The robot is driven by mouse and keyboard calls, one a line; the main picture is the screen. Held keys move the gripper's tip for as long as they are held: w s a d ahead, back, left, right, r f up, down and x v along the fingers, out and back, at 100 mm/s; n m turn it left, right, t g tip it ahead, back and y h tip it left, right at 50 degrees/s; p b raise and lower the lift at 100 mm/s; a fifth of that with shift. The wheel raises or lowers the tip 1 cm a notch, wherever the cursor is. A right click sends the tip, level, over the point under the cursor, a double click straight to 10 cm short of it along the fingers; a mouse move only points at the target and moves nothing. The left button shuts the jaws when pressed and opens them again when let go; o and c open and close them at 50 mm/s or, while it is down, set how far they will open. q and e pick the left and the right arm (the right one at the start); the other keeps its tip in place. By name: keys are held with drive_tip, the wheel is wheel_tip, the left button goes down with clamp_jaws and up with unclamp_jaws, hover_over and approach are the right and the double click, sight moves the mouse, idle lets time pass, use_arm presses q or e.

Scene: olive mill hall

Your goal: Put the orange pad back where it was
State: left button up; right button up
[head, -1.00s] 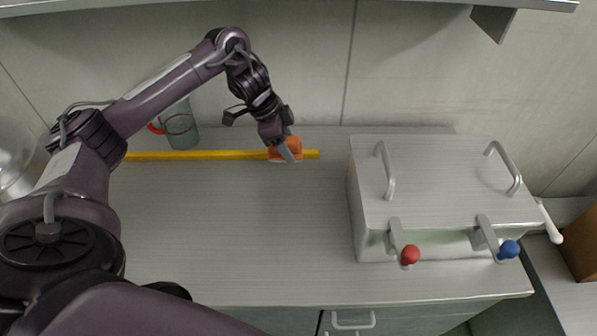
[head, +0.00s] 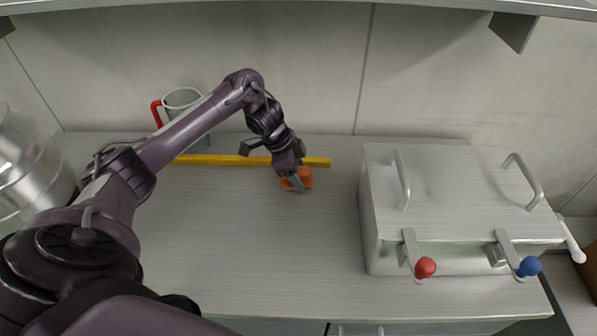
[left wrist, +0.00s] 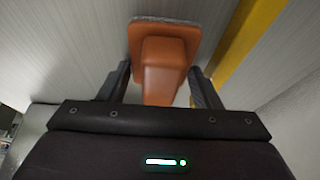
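The orange pad (head: 304,176) is just in front of the yellow strip (head: 221,159), near its right end. My left gripper (head: 297,183) reaches down from behind and left, with its fingers on the pad. The pad's flat base with a grey edge (left wrist: 168,20) points away from the camera. I cannot tell whether the pad touches the worktop. My right gripper is not in view.
A steel box (head: 470,185) with two lid handles and red and blue knobbed levers stands on the right. A pale mug (head: 186,98) with a red handle is behind my left arm. A shiny metal vessel (head: 28,165) is far left. The middle worktop (head: 270,250) is clear.

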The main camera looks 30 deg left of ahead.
use_arm(q)
drive_tip(key=shift+o, duration=0.5)
drive_tip(key=shift+r, duration=0.15)
drive_tip(key=shift+r, duration=0.3)
drive_tip(key=p+v, duration=0.3)
drive_tip(key=v, duration=0.8)
drive_tip(key=shift+r, duration=0.25)
drive_tip(key=shift+s+f, duration=0.1)
drive_tip(key=shift+s, duration=0.05)
